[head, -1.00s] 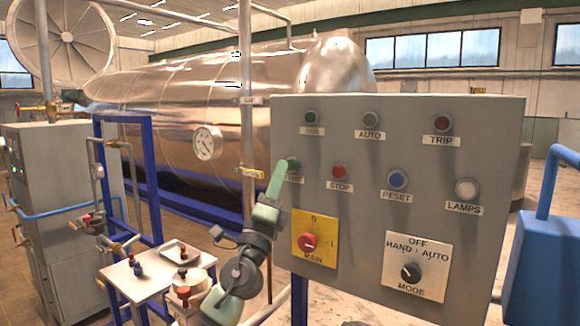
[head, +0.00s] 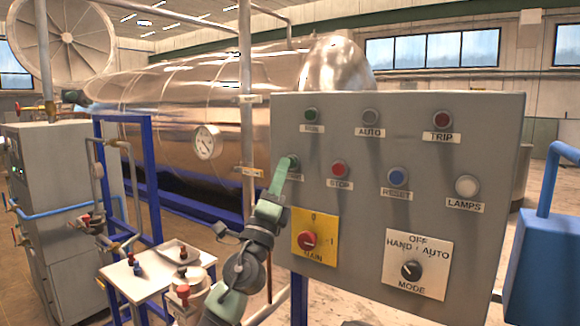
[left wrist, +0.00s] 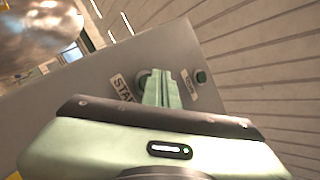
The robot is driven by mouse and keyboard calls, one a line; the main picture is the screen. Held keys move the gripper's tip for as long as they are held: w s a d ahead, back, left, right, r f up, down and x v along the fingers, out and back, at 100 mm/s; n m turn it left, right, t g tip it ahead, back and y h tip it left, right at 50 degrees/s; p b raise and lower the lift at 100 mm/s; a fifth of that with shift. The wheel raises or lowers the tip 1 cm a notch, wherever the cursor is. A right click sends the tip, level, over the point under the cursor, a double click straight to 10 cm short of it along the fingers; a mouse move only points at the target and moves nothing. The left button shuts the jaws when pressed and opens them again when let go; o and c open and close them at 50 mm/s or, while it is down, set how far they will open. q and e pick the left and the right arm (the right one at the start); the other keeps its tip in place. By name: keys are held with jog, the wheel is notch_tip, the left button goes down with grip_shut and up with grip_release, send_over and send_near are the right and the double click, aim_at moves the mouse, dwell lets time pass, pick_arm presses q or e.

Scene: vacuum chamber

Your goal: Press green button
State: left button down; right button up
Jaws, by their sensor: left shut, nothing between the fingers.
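The grey control panel (head: 400,225) faces me. Its green START button (head: 294,162) sits at the left edge, mostly hidden by my left gripper (head: 287,162). My left gripper is shut and empty, its fingertips at the button in the head view. In the left wrist view the closed fingertips (left wrist: 163,74) lie over the button (left wrist: 143,80), with its rim showing beside the START label (left wrist: 122,87). I cannot tell whether the button is pressed in. A green RUN lamp (head: 311,115) sits above. My right gripper is not in view.
A red STOP button (head: 339,169), blue RESET button (head: 398,178), and the red MAIN switch (head: 307,240) are close to the fingers. A vertical pipe (head: 246,120) stands left of the panel. A small white table (head: 150,285) stands lower left.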

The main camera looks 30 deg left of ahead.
pick_arm(q)
jog(key=shift+w+b, duration=0.4)
dwell(0.7)
jog(key=shift+s, duration=0.1)
jog(key=shift+s+p, duration=0.45)
jog(key=shift+s, duration=0.3)
jog(key=s+p, duration=0.1)
jog(key=s, duration=0.1)
jog(key=s+p, duration=0.1)
jog(key=s, duration=0.2)
jog(key=shift+a, duration=0.2)
jog(key=shift+f, duration=0.1)
dwell(0.9)
